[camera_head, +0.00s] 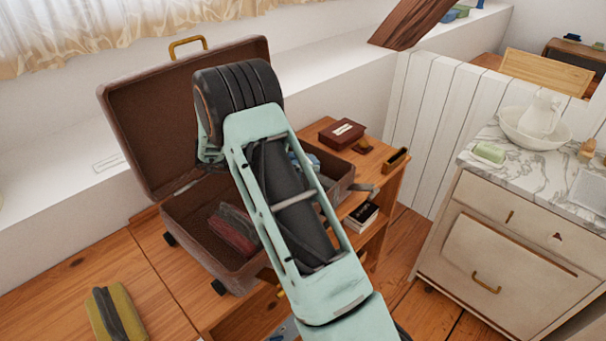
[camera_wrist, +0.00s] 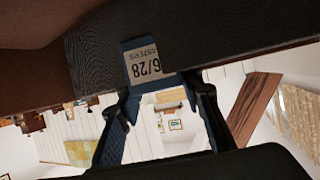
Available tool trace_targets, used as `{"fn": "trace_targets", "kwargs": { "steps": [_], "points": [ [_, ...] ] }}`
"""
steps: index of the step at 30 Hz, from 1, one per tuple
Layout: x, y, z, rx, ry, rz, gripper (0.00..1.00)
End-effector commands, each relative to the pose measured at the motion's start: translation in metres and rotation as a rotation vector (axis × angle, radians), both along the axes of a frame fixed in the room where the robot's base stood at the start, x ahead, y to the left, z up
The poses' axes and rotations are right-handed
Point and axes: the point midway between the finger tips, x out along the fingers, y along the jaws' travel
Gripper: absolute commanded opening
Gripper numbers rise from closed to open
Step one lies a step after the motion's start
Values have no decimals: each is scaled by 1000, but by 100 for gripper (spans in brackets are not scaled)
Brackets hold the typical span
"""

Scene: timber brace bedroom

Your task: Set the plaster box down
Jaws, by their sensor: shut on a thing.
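The wrist view shows my gripper (camera_wrist: 160,88) closed on the plaster box (camera_wrist: 148,65), a blue piece with a pale label whose print appears upside down. Much of the box is cut off or hidden, and a broad dark surface lies close around it. In the head view my arm crosses the open brown suitcase (camera_head: 188,222) and hides the gripper. I cannot make out the box there, or tell whether it touches anything.
The suitcase lid (camera_head: 135,120) stands open behind my arm. A dark red bundle (camera_head: 232,232) lies inside. A brown box (camera_head: 341,133) is on the wooden stand to the right. A yellow-green item (camera_head: 105,313) lies front left. A marble-topped cabinet (camera_head: 500,170) stands at right.

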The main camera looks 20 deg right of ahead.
Motion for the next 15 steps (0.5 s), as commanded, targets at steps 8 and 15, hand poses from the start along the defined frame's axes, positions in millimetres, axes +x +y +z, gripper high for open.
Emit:
{"fn": "trace_targets", "kwargs": {
  "steps": [8,15],
  "points": [
    [11,-2,-16,0,1,0,10],
    [10,-2,-43,-1,0,1,10]
  ]
}}
